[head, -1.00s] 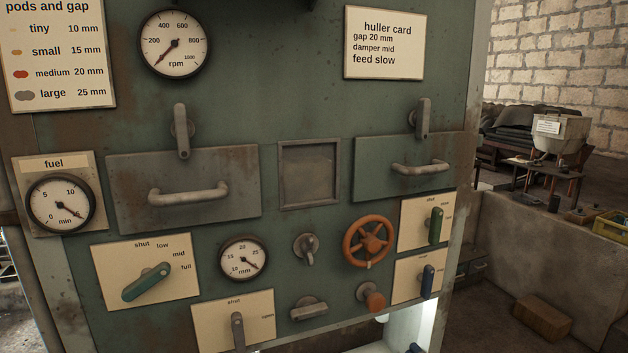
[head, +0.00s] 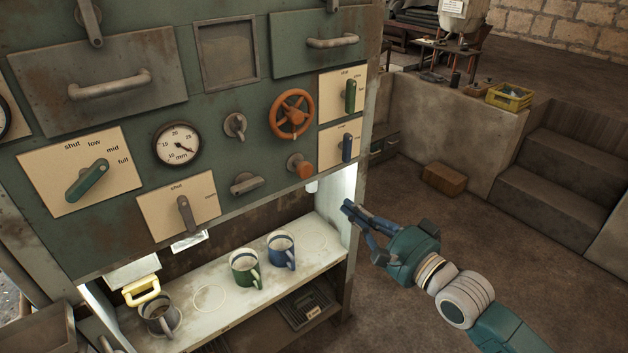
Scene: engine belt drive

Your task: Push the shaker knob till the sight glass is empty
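The orange-brown round knob (head: 300,166), which looks like the shaker knob, sticks out of the green panel below the orange handwheel (head: 292,114). A framed dusty pane (head: 227,53) between the two drawers may be the sight glass; I cannot tell its contents. My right gripper (head: 348,208) is in the head view, in front of the machine's right edge, below and right of the knob and apart from it. Its blue fingers point left and look close together, with nothing seen between them. The angle does not show for sure whether it is open. My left gripper is not in view.
Below the panel, a lit shelf (head: 205,325) bears a grey mug (head: 160,318), a green mug (head: 244,270) and a blue mug (head: 281,250). A grey handle (head: 246,184) and a lever (head: 187,214) stick out left of the knob.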

